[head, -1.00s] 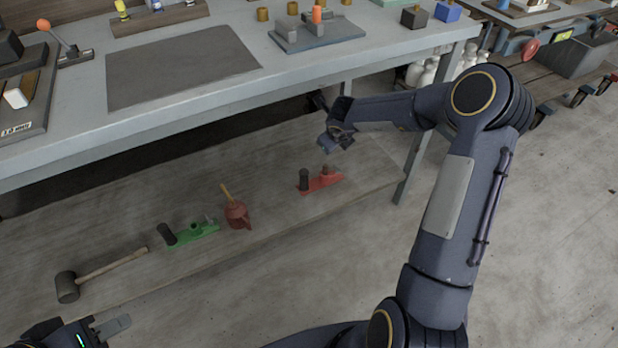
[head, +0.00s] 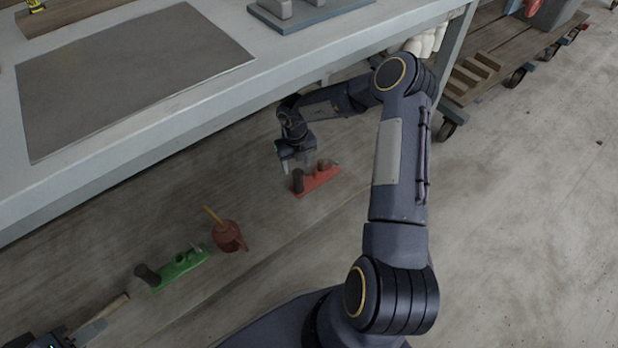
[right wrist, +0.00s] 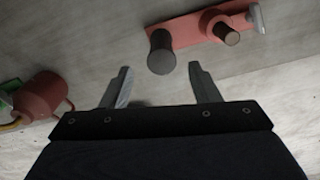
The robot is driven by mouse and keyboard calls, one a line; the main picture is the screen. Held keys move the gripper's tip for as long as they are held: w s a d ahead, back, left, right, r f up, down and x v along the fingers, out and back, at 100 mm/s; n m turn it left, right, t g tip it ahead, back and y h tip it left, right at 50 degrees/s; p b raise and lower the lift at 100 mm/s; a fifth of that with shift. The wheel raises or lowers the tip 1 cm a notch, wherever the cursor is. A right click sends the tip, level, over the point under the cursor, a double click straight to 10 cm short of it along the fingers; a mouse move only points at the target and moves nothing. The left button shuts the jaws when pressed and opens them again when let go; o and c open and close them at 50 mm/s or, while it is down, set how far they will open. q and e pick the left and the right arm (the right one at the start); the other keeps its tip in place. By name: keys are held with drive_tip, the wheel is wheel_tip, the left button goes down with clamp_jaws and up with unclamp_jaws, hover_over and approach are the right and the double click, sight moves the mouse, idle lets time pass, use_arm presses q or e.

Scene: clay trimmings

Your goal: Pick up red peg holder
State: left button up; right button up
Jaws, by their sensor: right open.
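The red peg holder (head: 318,180) lies on the lower shelf under the table, with a dark upright peg (head: 298,181) at its left end and a reddish one (head: 321,169) near its middle. In the right wrist view the red peg holder (right wrist: 190,30) is at the top, beyond the fingertips. My right gripper (head: 298,165) is open and empty, just behind and above its left end. In the right wrist view my right gripper (right wrist: 163,80) has its fingers apart, with the dark peg (right wrist: 161,52) ahead of the gap. My left gripper (head: 78,335) is partly visible at the lower left edge.
A red watering can (head: 229,236) with a yellow handle and a green peg holder (head: 180,268) stand on the shelf to the left. The grey table (head: 200,105) overhangs the shelf from behind.

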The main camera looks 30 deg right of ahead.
sight(298, 172)
wheel_tip(298, 172, down, 6)
drive_tip(key=b, duration=0.3)
drive_tip(key=shift+d+r+b, duration=0.1)
drive_tip(key=shift+r+b, duration=0.15)
drive_tip(key=shift+b, duration=0.05)
drive_tip(key=shift+c, duration=0.4)
drive_tip(key=shift+r, duration=0.1)
clamp_jaws()
